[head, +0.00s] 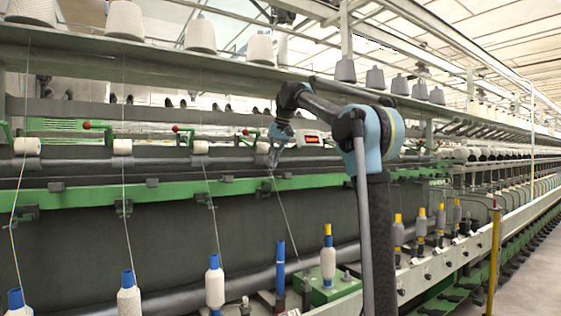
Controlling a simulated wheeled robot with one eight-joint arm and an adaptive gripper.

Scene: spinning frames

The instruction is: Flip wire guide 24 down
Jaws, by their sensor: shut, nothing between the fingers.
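My gripper (273,160) is at the end of my blue and black arm, pointing down in front of the roller line, just above the green rail (165,187). Its fingers look closed and empty. Small dark wire guides sit along the green rail, one at the far left (22,213), one further right (123,207) and one near the middle (205,199). Another dark guide (263,188) is just below my gripper; whether they touch cannot be told. No numbers are readable, so I cannot tell which guide is 24.
Blue-topped bobbins (214,283) and a bare blue tube (280,268) stand below the rail. A yellow-topped bobbin (328,257) is near my arm. Red-knobbed levers (87,125) and white rollers (122,147) line the frame above. A yellow post (494,262) and clear floor are at right.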

